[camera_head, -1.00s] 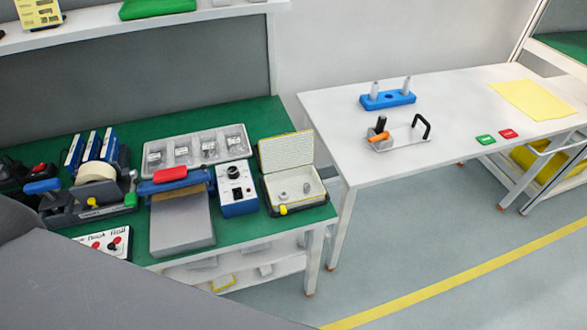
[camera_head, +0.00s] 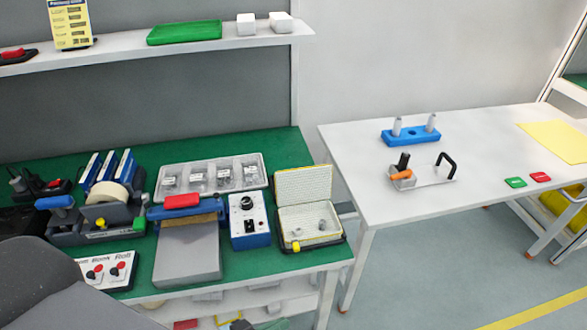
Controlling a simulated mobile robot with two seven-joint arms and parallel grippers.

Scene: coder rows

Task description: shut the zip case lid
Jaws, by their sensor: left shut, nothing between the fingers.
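The zip case (camera_head: 309,223) sits open at the right end of the green bench top. Its lid (camera_head: 303,184) stands up at the back, tilted slightly, with a pale ribbed inner face and a yellow edge. Small grey pieces lie in the case's base, and a yellow zip pull (camera_head: 296,246) is at its front left corner. My left arm (camera_head: 45,285) fills the lower left corner, well away from the case. Its fingertips cannot be made out, and nothing of mine touches the case. My right gripper does not show.
A blue and white control box (camera_head: 249,221) stands close left of the case. A sealer (camera_head: 187,245), a clear tray (camera_head: 211,175) and a tape dispenser (camera_head: 95,218) crowd the bench. A shelf (camera_head: 170,44) hangs above. A white table (camera_head: 370,180) stands to the right, past a gap.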

